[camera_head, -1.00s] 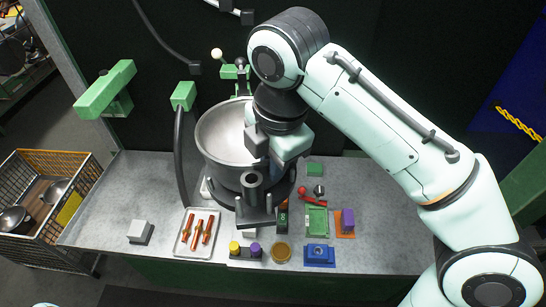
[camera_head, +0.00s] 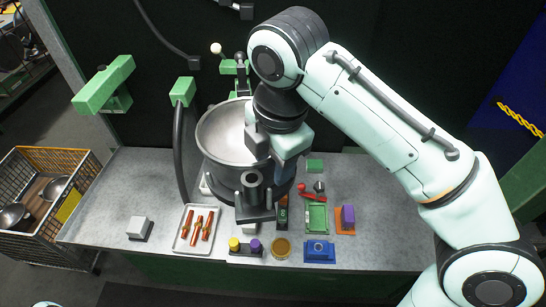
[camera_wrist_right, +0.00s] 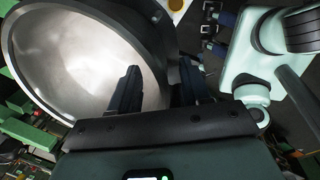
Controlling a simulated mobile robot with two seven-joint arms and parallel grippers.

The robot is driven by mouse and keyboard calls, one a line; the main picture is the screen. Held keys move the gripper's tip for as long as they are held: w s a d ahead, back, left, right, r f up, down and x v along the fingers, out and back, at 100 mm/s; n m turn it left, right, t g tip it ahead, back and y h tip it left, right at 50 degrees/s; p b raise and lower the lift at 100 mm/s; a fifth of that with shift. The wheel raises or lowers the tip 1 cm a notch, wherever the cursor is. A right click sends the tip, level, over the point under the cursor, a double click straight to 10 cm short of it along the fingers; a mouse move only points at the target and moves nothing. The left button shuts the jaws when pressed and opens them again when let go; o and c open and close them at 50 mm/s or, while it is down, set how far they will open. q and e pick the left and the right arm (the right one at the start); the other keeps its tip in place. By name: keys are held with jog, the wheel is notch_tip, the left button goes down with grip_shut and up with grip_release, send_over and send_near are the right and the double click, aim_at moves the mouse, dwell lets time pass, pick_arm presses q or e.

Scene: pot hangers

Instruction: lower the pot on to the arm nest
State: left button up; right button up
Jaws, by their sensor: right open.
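A large grey metal pot (camera_head: 222,135) stands open side up at the back middle of the bench in the head view. A dark bracket with an upright tube (camera_head: 255,213) shows at its front. My right gripper (camera_head: 262,142) is at the pot's right side. In the right wrist view the open fingers (camera_wrist_right: 158,80) lie either side of the pot's wall, one inside and one outside; the pot (camera_wrist_right: 85,60) fills the left of that view. I cannot clearly pick out the arm nest; the pot and arm hide the bench there. My left gripper is not seen.
A white tray (camera_head: 182,243) of orange-brown parts, a green tray (camera_head: 317,217), a blue block (camera_head: 319,252) and a tan round piece (camera_head: 281,248) lie along the bench front. A black curved hose (camera_head: 180,150) stands left of the pot. Bare bench (camera_head: 385,210) shows right.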

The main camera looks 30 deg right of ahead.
jog(key=r+p, duration=0.1)
jog(key=r, duration=0.3)
jog(key=r+p, duration=0.1)
jog(key=r, duration=0.2)
jog(key=shift+s+r+p, duration=0.1)
jog(key=shift+s+p, duration=0.25)
jog(key=shift+s, duration=0.05)
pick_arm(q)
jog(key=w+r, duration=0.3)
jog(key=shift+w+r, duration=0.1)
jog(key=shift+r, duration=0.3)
pick_arm(e)
jog(key=shift+s, duration=0.1)
jog(key=shift+s, duration=0.1)
